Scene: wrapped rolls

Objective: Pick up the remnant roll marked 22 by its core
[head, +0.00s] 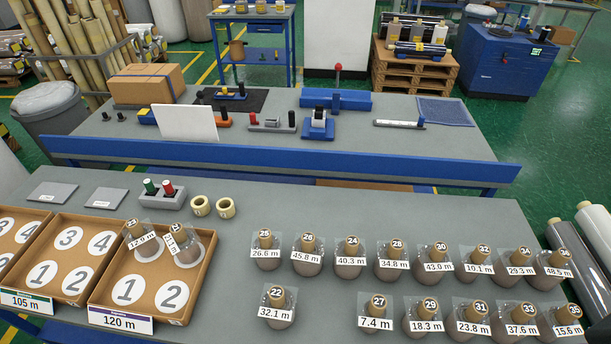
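The remnant roll marked 22 (277,316) stands upright on the near grey table, left of the rest of its row. It is a brownish roll in clear wrap, with a tan core (277,301) sticking up from its top. The number 22 is on the core's end and a white label reading 32.1 m is on its front. Neither my left nor my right gripper is in view. Nothing touches the roll.
Rolls 27 (376,322) and 29 stand right of it, with roll 25 (266,261) and several others behind. The 120 m tray (208,262) at left holds two wrapped rolls. Bare table lies between tray and roll 22. Tape rolls (225,208) lie farther back.

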